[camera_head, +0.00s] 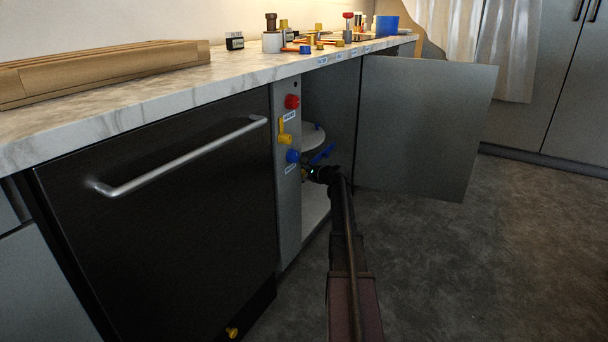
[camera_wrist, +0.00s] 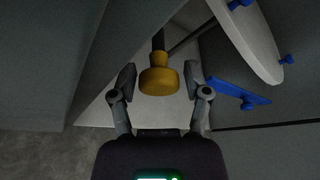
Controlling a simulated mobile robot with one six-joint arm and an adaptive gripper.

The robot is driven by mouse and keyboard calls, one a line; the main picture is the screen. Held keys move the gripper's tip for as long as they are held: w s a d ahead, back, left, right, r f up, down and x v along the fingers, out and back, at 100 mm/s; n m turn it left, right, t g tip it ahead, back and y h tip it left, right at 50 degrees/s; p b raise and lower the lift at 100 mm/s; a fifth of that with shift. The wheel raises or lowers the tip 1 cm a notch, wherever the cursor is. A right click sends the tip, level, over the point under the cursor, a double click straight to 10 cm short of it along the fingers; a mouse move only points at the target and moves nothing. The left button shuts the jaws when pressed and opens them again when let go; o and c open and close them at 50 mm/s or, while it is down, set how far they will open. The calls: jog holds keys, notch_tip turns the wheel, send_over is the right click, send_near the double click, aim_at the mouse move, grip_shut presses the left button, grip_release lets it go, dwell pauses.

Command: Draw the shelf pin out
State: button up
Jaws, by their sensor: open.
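A yellow-brown round knob (camera_wrist: 158,80) on a dark stem shows in the wrist view and may be the shelf pin; no label on it shows. My gripper (camera_wrist: 160,76) is open, with one finger on each side of the knob and a visible gap to each. Nothing is held. In the head view my gripper (camera_head: 311,173) reaches into the open cabinet, low beside its left side panel, and mostly hides the knob. A white round-edged shelf (camera_wrist: 250,42) with blue pegs is to the right in the wrist view; it also shows inside the cabinet (camera_head: 312,137).
A blue bar-shaped piece (camera_wrist: 238,93) lies right of my gripper. The cabinet door (camera_head: 425,125) stands open to the right. Red (camera_head: 292,101), yellow (camera_head: 284,136) and blue (camera_head: 292,156) knobs stick out of the side panel. The floor (camera_head: 460,260) at right is clear.

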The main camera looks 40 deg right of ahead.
grip_shut()
jog(key=shift+s+d, duration=0.4)
jog(key=shift+s, duration=0.4)
jog(key=shift+s+d, duration=0.35)
jog(key=shift+s, duration=0.4)
grip_release()
jog(key=shift+s, duration=0.15)
